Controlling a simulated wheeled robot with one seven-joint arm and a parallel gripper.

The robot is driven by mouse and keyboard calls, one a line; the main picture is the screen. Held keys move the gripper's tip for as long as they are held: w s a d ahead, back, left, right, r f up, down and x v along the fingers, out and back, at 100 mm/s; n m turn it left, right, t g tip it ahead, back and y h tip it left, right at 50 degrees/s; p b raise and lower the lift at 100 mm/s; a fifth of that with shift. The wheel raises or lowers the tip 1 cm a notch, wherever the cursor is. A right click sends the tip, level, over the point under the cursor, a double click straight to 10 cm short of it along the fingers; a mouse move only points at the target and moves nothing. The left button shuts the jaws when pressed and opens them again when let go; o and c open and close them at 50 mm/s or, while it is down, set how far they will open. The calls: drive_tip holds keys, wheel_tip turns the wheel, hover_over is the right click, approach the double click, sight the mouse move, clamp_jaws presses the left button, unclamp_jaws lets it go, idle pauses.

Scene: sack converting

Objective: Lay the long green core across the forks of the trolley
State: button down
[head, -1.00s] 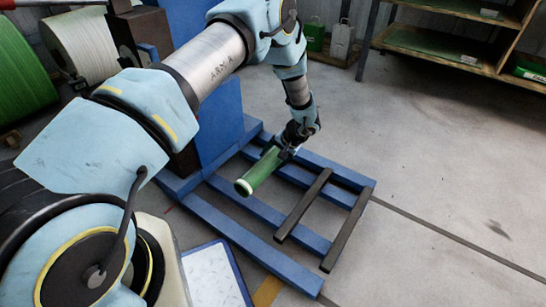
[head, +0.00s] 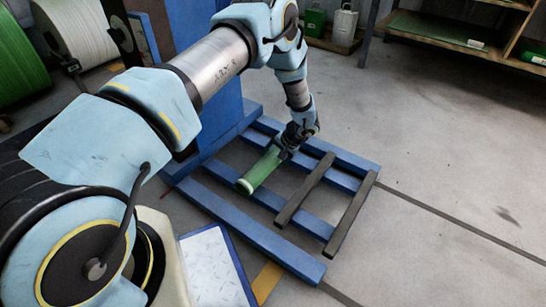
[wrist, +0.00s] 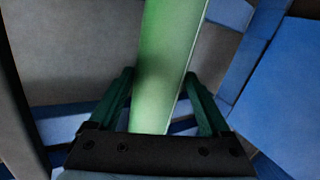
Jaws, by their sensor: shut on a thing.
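The long green core (head: 262,169) has a pale rim at its near end. My gripper (head: 283,150) is shut on it toward its far end, and the core slants down-left in the head view. In the wrist view the core (wrist: 168,50) runs between the two dark green fingers of my gripper (wrist: 164,105). Two dark parallel bars, which look like the forks (head: 305,190) (head: 350,216), lie across the blue floor frame (head: 235,218) of the trolley. The core appears left of the nearer bar, over the frame; its height cannot be told. The far end is hidden by my gripper.
A blue upright (head: 225,115) rises at the frame's left end. Large green and white rolls (head: 75,35) stand at the back left. A wooden shelf (head: 440,35) is at the back right. A blue-edged pale plate (head: 212,265) lies in front. The right floor is open.

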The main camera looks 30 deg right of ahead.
drive_tip(key=shift+f, duration=0.4)
idle(0.4)
unclamp_jaws()
drive_tip(key=p+v, duration=0.3)
drive_tip(key=v, duration=0.7)
drive_tip(key=shift+r, duration=0.4)
drive_tip(key=shift+s+d, duration=0.15)
